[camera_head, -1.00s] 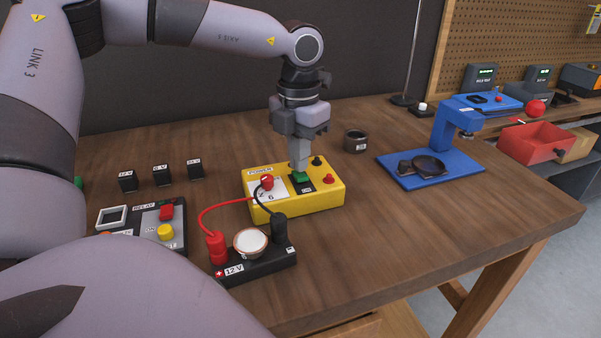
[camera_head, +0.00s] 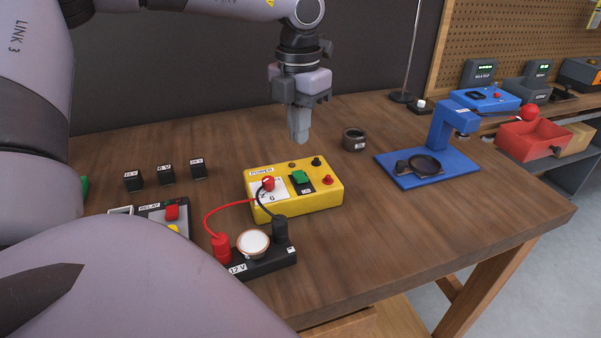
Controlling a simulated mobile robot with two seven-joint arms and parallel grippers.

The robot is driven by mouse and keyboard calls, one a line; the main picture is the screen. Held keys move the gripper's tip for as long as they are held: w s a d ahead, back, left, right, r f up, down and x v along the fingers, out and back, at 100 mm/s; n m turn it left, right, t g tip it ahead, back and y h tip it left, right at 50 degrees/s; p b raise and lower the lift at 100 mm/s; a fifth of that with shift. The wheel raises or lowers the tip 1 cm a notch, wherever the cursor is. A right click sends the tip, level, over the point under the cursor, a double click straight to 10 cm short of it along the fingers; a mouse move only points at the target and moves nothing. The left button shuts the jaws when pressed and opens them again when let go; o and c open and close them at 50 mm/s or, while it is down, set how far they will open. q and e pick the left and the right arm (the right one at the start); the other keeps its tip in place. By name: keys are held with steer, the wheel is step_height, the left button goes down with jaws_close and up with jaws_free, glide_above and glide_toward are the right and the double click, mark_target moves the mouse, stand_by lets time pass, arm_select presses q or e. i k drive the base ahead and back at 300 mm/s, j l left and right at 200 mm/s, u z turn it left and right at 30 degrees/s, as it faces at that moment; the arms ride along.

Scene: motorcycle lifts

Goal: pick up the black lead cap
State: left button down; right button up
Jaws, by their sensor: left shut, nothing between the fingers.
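The black lead cap (camera_head: 281,229) sits upright at the right end of the dark 12 V base (camera_head: 262,262). A black lead runs from it up to the yellow power box (camera_head: 322,198). A red cap (camera_head: 221,247) with a red lead stands at the base's left end, and a round white-faced part lies between the caps. My left gripper (camera_head: 300,138) is shut and empty, pointing down in the air above and behind the power box's green switch (camera_head: 300,177), apart from the black cap. My right gripper is not in view.
A relay box (camera_head: 152,217) stands at the left, with several small black blocks (camera_head: 166,175) behind it. A dark round cup (camera_head: 354,139) and a blue stand (camera_head: 428,177) are to the right. The table's right front is clear. My arm link covers the lower left.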

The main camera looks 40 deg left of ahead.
mark_target(280, 234)
steer(key=k+l, duration=0.55)
steer(key=l, duration=0.15)
steer(key=k+l, duration=0.6)
steer(key=l, duration=0.15)
